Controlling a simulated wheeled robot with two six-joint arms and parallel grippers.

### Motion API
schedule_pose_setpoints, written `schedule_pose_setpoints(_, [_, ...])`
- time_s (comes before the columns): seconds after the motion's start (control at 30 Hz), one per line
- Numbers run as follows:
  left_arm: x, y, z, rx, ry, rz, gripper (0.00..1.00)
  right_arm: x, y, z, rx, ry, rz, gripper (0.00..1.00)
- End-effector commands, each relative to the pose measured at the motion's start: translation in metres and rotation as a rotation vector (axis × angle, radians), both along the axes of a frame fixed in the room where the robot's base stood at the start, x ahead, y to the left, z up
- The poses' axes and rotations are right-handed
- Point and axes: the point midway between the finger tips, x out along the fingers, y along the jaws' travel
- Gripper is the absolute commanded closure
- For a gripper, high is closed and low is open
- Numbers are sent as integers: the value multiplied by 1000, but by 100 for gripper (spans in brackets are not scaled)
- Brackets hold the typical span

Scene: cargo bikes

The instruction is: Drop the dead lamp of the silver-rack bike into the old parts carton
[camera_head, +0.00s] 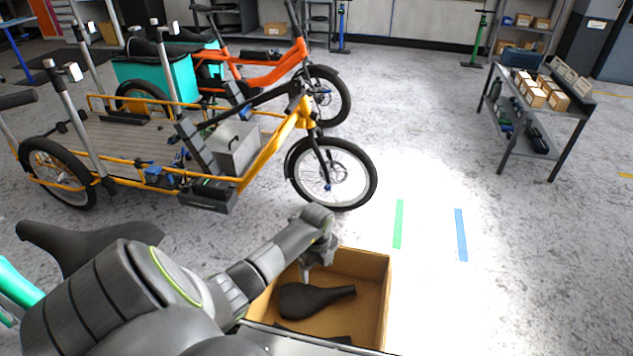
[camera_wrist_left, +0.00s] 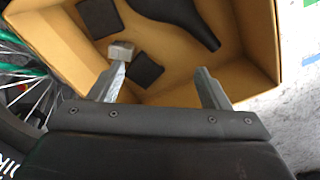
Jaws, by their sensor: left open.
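The old parts carton (camera_head: 374,264) is open-topped brown cardboard at the lower middle of the head view. It also fills much of the left wrist view (camera_wrist_left: 262,45). My left gripper (camera_head: 318,262) points down over the carton. Its two fingers are spread apart in the wrist view (camera_wrist_left: 160,78). A small grey block, which may be the lamp (camera_wrist_left: 122,50), shows at the tip of the left-hand finger; I cannot tell whether it touches the finger or lies below it. A black saddle (camera_head: 312,299) lies in the carton. My right gripper is out of view.
A yellow cargo bike (camera_head: 262,160) stands behind the carton, with an orange one (camera_head: 265,75) beyond it. I cannot tell which has the silver rack. Two dark flat pieces (camera_wrist_left: 146,73) lie in the carton. A bench (camera_head: 555,105) with small boxes stands at right.

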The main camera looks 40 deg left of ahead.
Motion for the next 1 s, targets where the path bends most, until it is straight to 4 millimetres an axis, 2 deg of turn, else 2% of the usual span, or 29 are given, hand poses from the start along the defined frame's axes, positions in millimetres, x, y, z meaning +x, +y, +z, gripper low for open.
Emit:
schedule_pose_setpoints(0.03, [1, 1, 16, 3, -4, -1, 30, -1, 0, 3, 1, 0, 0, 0])
schedule_pose_setpoints(0.2, [1, 1, 58, 3, -4, -3, 30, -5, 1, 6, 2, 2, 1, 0])
schedule_pose_setpoints(0.5, [1, 0, 120, 2, -2, -1, 30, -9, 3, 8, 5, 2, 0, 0])
schedule_pose_setpoints(0.7, [0, 0, 137, 1, 1, 0, 30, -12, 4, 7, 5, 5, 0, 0])
schedule_pose_setpoints(1.0, [0, 0, 139, 0, 1, 0, 30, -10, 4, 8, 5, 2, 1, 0])
